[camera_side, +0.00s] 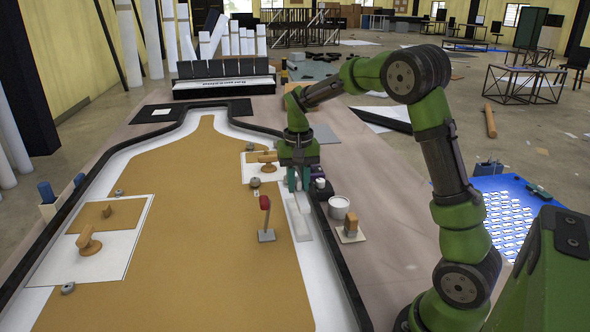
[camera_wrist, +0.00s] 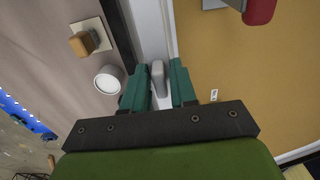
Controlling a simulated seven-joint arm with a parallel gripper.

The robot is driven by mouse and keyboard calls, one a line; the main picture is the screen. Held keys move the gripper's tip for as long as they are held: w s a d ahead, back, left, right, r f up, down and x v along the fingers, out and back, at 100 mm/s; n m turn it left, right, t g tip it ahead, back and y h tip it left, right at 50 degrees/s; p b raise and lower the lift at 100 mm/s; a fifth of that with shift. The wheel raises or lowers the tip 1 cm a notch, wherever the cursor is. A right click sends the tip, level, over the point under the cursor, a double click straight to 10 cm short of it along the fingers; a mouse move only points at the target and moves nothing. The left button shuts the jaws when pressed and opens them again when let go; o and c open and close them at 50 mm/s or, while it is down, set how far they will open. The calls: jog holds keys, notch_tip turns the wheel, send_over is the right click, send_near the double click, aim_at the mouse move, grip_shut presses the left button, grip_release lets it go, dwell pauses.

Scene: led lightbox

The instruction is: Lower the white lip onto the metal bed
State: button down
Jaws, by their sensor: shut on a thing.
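My gripper (camera_side: 299,180) is over the inner right edge of the bottle-shaped panel. In the wrist view its teal fingers (camera_wrist: 158,86) are closed around a pale grey grip (camera_wrist: 157,74). The grip appears to belong to the white lip (camera_side: 300,222), a pale strip running along the inside of the black border. The strip also shows in the wrist view (camera_wrist: 149,35). I cannot tell whether the lip touches what lies below it. No surface is clearly recognisable as the metal bed.
A red-topped lever (camera_side: 265,215) stands on the tan panel (camera_side: 205,265) just left of the strip. Right of the black border (camera_side: 342,265) are a white cup (camera_side: 338,208) and a wooden block (camera_side: 351,223) on a pale plate. The table's right side is mostly clear.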

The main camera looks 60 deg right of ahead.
send_over(298, 218)
jog(key=shift+f, duration=3.15)
jog(key=shift+f, duration=0.7)
jog(key=c, duration=0.8)
grip_release()
notch_tip(298, 218, up, 17)
